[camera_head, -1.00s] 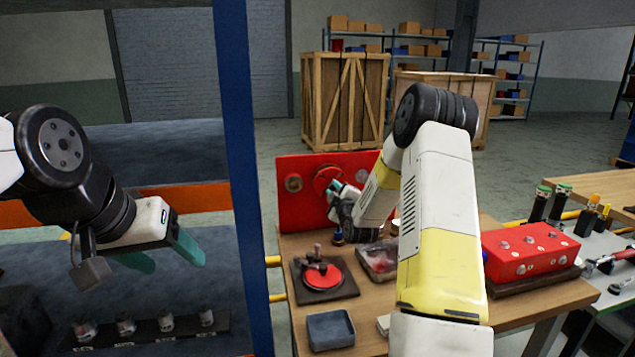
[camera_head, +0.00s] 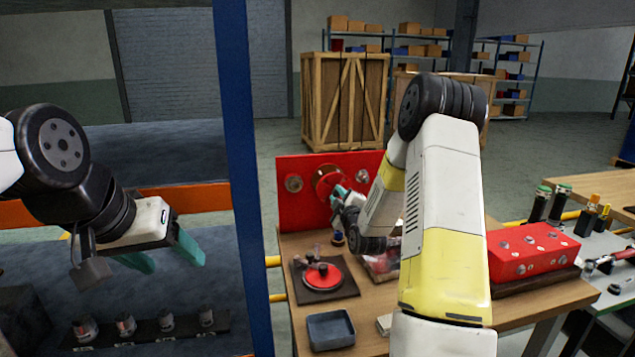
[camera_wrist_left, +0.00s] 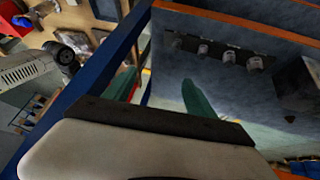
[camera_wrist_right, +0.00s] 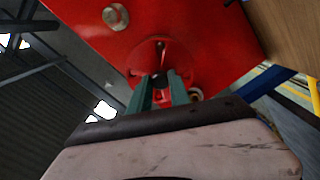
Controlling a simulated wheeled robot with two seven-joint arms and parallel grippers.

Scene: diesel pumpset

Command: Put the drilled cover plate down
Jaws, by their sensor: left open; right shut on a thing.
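The drilled cover plate (camera_wrist_right: 150,52) appears in the right wrist view as a red round plate at the tips of my right gripper (camera_wrist_right: 160,84), in front of the red panel. My right gripper (camera_head: 341,191) is shut on it; in the head view the plate is small and partly hidden by the gripper.
On the wooden table stand a red disc on a dark board (camera_head: 322,277), a grey tray (camera_head: 331,330) and a red block with several bolts (camera_head: 530,250). A blue post (camera_head: 241,150) stands between my arms. Several metal parts (camera_head: 125,326) stand in a dark rack at lower left.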

